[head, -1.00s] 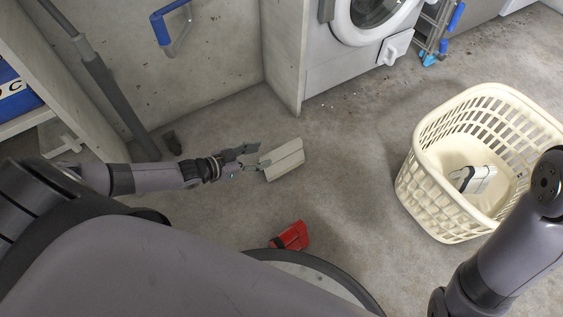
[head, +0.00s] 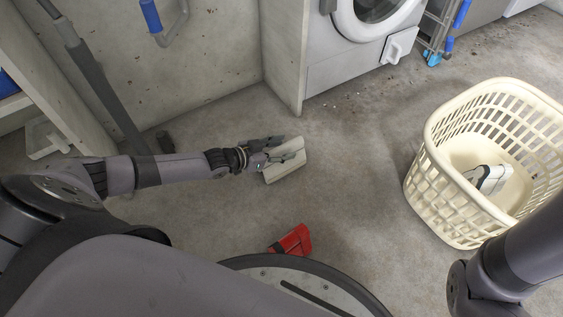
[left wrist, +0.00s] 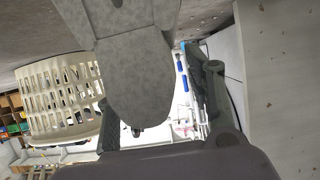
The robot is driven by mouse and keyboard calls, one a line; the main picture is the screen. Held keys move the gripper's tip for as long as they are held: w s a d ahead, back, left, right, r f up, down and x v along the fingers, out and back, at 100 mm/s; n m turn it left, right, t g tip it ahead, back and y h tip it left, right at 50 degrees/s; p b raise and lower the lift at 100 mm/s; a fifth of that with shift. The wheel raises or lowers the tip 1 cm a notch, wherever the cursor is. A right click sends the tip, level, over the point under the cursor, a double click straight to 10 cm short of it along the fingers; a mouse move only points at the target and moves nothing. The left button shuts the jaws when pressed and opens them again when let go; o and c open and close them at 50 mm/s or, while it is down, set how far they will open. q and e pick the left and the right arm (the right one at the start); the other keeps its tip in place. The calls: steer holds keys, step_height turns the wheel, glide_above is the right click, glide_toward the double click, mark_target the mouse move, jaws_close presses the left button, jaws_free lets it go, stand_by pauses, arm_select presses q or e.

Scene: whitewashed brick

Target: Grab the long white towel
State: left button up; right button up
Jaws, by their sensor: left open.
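The long white towel (head: 288,170) lies folded on the concrete floor, left of centre in the head view. My left gripper (head: 285,150) reaches over it from the left with its jaws open. In the left wrist view, the towel (left wrist: 140,75) shows as a pale grey, round-ended shape between the two spread fingers of the gripper (left wrist: 157,105). I cannot tell whether the fingers touch it. My right arm shows at the lower right of the head view, but its gripper is out of view.
A cream laundry basket (head: 426,185) stands at the right with a white and dark folded item (head: 490,180) inside. A red item (head: 296,240) lies on the floor near my base. A washing machine (head: 345,55) stands behind. The floor between towel and basket is clear.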

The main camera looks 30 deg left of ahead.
arm_select(q)
steer(key=shift+c, duration=0.3)
jaws_close()
stand_by(0.4)
stand_by(0.4)
